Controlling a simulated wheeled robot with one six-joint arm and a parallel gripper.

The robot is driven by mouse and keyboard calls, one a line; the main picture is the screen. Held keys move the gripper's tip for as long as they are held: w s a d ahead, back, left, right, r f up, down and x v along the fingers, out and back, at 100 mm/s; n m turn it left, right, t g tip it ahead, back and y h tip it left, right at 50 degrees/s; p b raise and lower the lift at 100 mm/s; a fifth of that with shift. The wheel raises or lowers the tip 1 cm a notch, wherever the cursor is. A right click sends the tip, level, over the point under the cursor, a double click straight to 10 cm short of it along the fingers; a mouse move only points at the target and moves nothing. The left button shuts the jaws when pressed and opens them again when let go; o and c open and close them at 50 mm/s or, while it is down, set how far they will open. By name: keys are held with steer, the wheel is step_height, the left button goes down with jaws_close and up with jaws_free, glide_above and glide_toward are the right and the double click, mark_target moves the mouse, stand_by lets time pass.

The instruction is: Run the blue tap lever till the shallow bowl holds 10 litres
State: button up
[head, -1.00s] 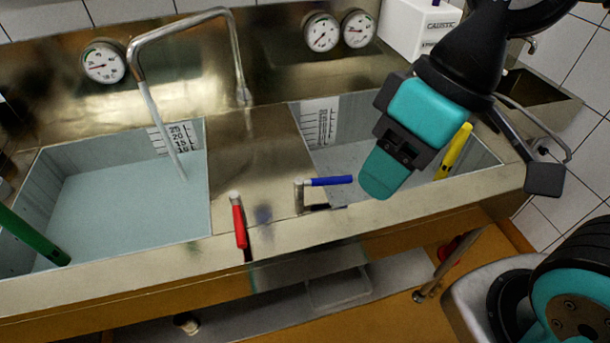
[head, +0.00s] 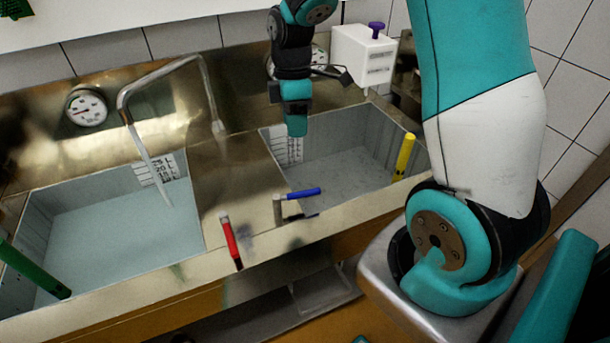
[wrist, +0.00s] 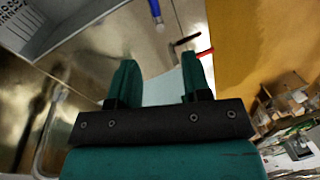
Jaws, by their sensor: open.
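The blue tap lever (head: 303,193) sits on a metal stem at the front of the steel counter, pointing right. It also shows at the top of the wrist view (wrist: 155,10). My gripper (head: 297,125) hangs at the back left of the right basin (head: 345,165), apart from the lever. In the wrist view its two fingers (wrist: 158,70) are spread with nothing between them. The left basin (head: 110,185) has a pale blue, water-like surface and a scale; the level is unreadable here. The right basin also has a scale. I cannot tell which basin is the shallow bowl.
A red lever (head: 231,242) stands left of the blue one. A bent spout (head: 165,75) reaches over the left basin, with a pale straight streak below it. A green bar (head: 35,270) and a yellow bar (head: 404,157) stand at the basins. A white caustic container (head: 362,55) is behind.

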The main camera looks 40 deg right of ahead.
steer(key=shift+n, duration=0.3)
steer(key=f+p, duration=0.1)
steer(key=f, duration=0.5)
steer(key=s+f+p, duration=0.1)
steer(key=f, duration=0.5)
steer(key=s+d+f+p, duration=0.1)
steer(key=f+p, duration=0.1)
steer(key=f, duration=0.4)
steer(key=shift+s, duration=0.25)
jaws_close()
